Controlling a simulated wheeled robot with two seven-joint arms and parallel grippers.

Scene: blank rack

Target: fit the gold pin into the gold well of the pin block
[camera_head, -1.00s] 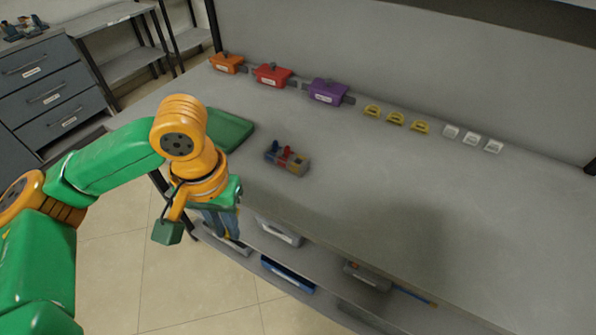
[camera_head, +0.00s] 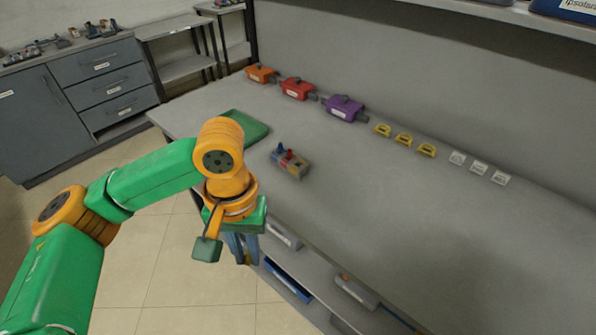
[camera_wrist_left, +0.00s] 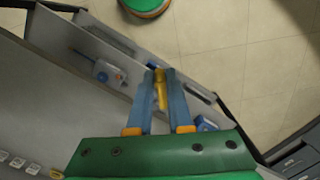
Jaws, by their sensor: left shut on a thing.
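The gold pin (camera_wrist_left: 161,90) is between the blue fingers of my left gripper (camera_wrist_left: 160,82) in the left wrist view. The gripper is shut on it. In the head view my left gripper (camera_head: 242,250) hangs in front of the bench's front edge, fingers down, and a bit of yellow shows at its tips. The pin block (camera_head: 290,161) lies on the bench top, beyond and to the right of the gripper, clearly apart from it. It has blue and red parts standing up on it; its gold well is too small to make out. My right gripper is not in view.
Orange, red and purple (camera_head: 344,108) boxes, yellow holders (camera_head: 404,139) and white tags (camera_head: 479,167) line the back. A lower shelf (camera_head: 310,306) holds several items. The right bench top is clear.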

